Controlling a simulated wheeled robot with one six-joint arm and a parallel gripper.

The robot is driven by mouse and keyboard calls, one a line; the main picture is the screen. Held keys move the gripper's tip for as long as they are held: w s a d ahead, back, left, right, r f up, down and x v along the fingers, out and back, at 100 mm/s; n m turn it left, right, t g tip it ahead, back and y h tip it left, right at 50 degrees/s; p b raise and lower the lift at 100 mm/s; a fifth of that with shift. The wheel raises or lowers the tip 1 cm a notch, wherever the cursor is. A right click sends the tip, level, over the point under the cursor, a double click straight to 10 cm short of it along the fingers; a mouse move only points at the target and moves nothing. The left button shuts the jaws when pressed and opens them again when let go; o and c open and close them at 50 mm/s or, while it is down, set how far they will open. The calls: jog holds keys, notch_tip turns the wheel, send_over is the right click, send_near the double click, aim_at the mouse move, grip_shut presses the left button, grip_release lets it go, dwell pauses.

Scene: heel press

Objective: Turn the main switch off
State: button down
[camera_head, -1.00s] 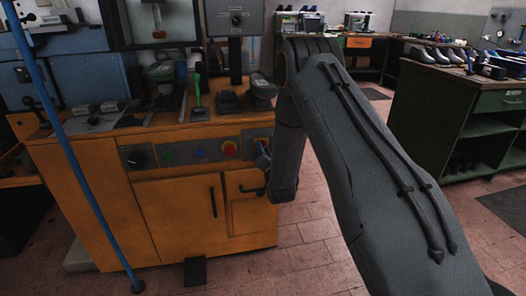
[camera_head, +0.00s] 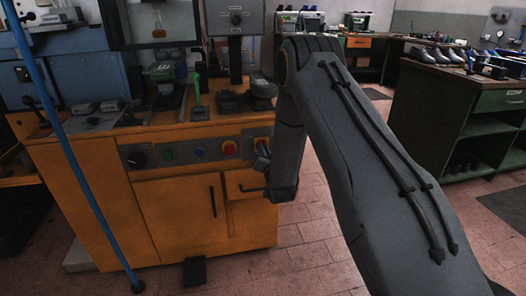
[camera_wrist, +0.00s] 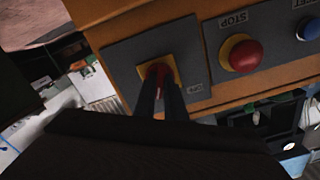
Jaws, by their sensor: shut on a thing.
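The main switch (camera_wrist: 157,69) is a red rotary handle on a yellow plate, set in a grey panel on the orange press cabinet. An "OFF" label shows near the plate's lower right in the wrist view. My gripper (camera_wrist: 162,88) is shut on the switch handle, with one dark finger on each side of it. The fingers hide part of the handle, so I cannot tell its exact angle. In the head view, my gripper (camera_head: 262,151) is at the right end of the cabinet's control row and largely covers the switch.
A red stop button (camera_wrist: 245,55) on a yellow base sits close beside the switch, with a blue reset button (camera_wrist: 308,28) beyond. The orange cabinet (camera_head: 150,215) has a door handle (camera_head: 212,202) below. A blue pole (camera_head: 75,165) stands at left. Tiled floor is open at right.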

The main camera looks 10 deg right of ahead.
jog(key=shift+n+b, duration=0.5)
jog(key=shift+n, duration=6.7)
jog(key=c, duration=1.8)
grip_release()
jog(key=shift+s, duration=0.15)
jog(key=s, duration=0.7)
jog(key=shift+s, duration=0.3)
